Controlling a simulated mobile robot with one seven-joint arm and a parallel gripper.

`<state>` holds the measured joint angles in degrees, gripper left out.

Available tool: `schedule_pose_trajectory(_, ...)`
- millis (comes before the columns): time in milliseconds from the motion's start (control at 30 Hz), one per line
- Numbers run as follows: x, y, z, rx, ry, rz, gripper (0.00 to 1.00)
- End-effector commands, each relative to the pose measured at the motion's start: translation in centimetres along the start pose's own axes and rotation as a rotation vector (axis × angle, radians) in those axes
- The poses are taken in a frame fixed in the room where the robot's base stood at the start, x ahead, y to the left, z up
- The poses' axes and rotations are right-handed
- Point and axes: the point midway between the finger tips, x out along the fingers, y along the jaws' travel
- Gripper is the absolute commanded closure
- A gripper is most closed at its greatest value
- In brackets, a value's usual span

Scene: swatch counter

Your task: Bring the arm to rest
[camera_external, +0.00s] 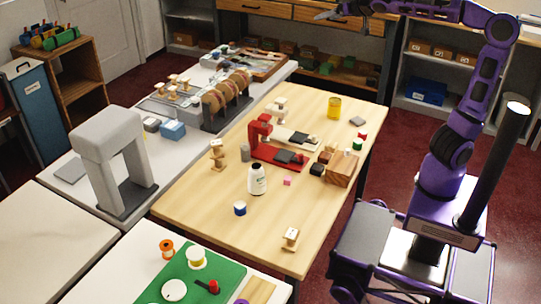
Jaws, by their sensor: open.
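My gripper (326,15) shows at the top of the external view, at the end of my raised purple arm. It is held well above the far side of the wooden counter (190,208) and touches nothing that I can see. Its jaws are open, and nothing shows between them. It is small and dark here, so its fingers are hard to make out.
On the counter stand a red device (262,140), a white bottle (257,180), a yellow cup (334,108), a wooden block (341,170) and small coloured pieces. A grey arch (92,160) stands on the left table. Shelves (340,45) line the back.

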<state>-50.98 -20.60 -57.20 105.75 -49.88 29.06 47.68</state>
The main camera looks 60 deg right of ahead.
Motion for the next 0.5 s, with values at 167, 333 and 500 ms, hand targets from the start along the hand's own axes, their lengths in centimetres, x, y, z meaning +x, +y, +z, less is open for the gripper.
schedule_pose_trajectory(167, -5.0, -0.8, 8.1, -0.053, -0.193, -0.067, 0.18)
schedule_pose_trajectory(333, -10.8, -2.6, 15.9, -0.167, -0.350, -0.136, 0.18)
schedule_pose_trajectory(500, -15.8, -4.1, 23.6, -0.301, -0.485, -0.181, 0.18)
